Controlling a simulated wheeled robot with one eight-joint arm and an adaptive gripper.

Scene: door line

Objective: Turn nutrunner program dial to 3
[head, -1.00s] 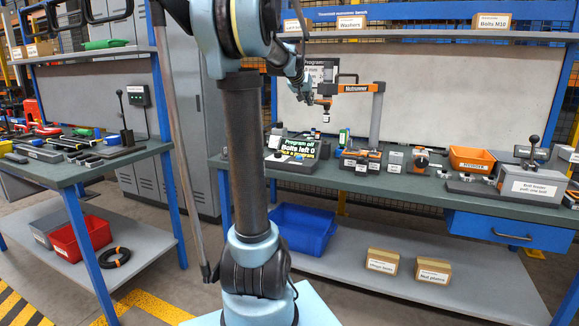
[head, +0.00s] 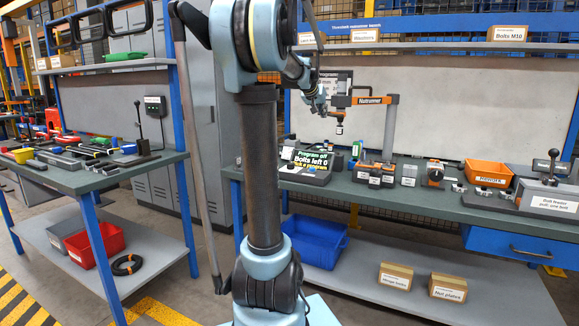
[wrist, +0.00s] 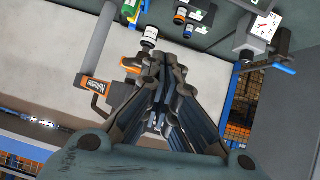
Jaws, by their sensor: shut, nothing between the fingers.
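My gripper (head: 319,106) is shut and empty, raised above the bench to the left of the orange nutrunner (head: 369,100) in the head view. In the wrist view the shut fingers (wrist: 164,68) point up the picture, and the nutrunner (wrist: 100,86) is just left of them.
The bench (head: 400,197) also holds small bottles, an orange bin (head: 488,172) and a lever bolt feeder (head: 547,190). A blue bin (head: 316,243) is on the lower shelf. A tool table (head: 75,178) stands left. A white box with markings (wrist: 256,36) is in the wrist view.

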